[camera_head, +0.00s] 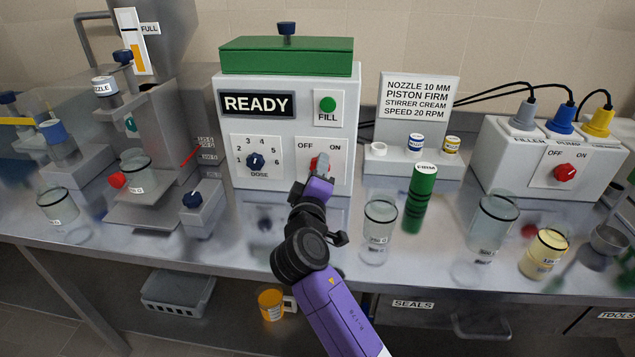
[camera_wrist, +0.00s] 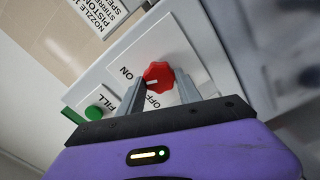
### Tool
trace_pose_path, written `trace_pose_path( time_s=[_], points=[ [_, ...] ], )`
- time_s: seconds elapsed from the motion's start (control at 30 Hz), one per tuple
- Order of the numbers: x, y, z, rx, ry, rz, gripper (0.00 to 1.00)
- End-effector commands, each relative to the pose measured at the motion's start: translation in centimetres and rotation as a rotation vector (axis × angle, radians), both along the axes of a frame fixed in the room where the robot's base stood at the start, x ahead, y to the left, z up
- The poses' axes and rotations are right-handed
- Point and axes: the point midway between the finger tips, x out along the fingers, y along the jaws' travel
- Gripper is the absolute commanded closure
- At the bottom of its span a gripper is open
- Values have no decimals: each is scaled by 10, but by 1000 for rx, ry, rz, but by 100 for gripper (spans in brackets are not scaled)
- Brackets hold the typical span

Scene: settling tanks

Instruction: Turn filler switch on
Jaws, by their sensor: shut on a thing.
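The filler machine (camera_head: 288,130) is a grey box with a green lid and a "READY" display. Its red switch knob (camera_head: 314,162), labelled OFF and ON, is partly hidden behind my gripper (camera_head: 321,172) in the head view. In the wrist view the red knob (camera_wrist: 160,72) sits between the two fingers of my gripper (camera_wrist: 160,82), which is shut on it. A white mark on the knob faces the side with the OFF and ON labels. I cannot tell exactly which label it points at.
Left of the knob is a dose dial (camera_head: 256,161); above is a green FILL button (camera_head: 327,104). At right, a plug box (camera_head: 548,165) has another red OFF/ON knob (camera_head: 565,173). A green cylinder (camera_head: 420,198) and a clear beaker (camera_head: 379,231) stand right of my arm.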

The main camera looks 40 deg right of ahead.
Motion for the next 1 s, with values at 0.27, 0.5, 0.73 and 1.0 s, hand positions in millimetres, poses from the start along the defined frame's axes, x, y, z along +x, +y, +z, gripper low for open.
trace_pose_path(
  time_s=[0.27,0.5,0.73,1.0],
  points=[
    [0,0,-3,91,-112,-1,100],
    [-1,0,-2,124,-153,0,100],
    [-1,0,-1,131,-159,-1,100],
    [-1,0,-2,130,-159,-1,50]
  ],
)
